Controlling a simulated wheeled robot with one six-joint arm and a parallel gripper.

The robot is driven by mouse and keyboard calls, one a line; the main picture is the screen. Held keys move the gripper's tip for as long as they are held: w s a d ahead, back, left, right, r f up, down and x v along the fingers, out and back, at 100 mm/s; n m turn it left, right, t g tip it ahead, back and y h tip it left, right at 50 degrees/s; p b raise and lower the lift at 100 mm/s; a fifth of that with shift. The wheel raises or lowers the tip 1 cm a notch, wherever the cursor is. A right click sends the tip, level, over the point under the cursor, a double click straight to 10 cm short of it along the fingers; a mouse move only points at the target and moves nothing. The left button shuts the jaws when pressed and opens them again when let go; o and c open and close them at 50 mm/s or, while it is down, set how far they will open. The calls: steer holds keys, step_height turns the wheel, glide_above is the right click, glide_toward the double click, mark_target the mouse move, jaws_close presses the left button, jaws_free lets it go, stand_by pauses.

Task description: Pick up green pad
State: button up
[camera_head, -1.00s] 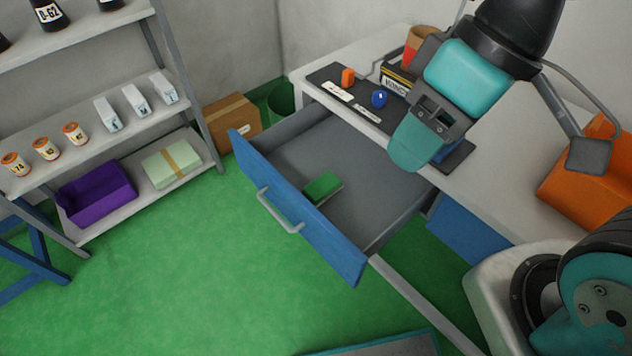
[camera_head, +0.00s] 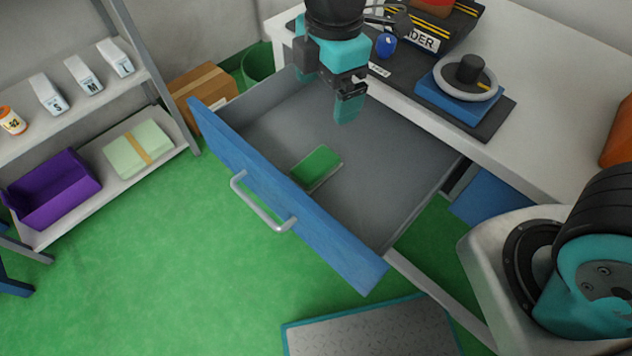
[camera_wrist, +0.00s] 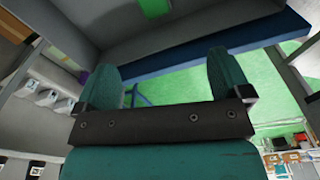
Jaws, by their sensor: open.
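The green pad (camera_head: 317,166) lies flat on the grey floor of the open drawer (camera_head: 400,172), close behind its blue front panel. It has a green top and a pale edge. My gripper (camera_head: 328,88) is above the back part of the drawer, apart from the pad and further back. Its teal fingers are spread and empty. In the wrist view my gripper (camera_wrist: 166,84) shows both fingers with a gap between them. The green pad (camera_wrist: 155,7) also shows there at the top edge, cut off by the frame.
The blue drawer front (camera_head: 285,190) with its handle (camera_head: 262,206) stands out over the green floor. The white desk (camera_head: 555,95) borders the drawer behind and to the right. A blue block with a grey ring and black knob (camera_head: 462,85) sits on it. Shelves stand at left.

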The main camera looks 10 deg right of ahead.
step_height(320, 180, down, 6)
steer(key=w+a+n+b, duration=0.1)
steer(key=w+n, duration=0.1)
steer(key=n, duration=0.1)
steer(key=b, duration=0.2)
glide_above(316, 163)
steer(key=shift+h, duration=0.3)
steer(key=f, duration=0.9)
steer(key=shift+s+f, duration=0.3)
steer(key=shift+f, duration=0.1)
steer(key=shift+w+f+b, duration=0.15)
steer(key=shift+f+b, duration=0.2)
steer(key=shift+f, duration=1.2)
steer(key=shift+w+f+b, duration=0.15)
steer(key=shift+f+b, duration=0.15)
steer(key=shift+f, duration=1.2)
steer(key=shift+c, duration=0.3)
steer(key=c, duration=1)
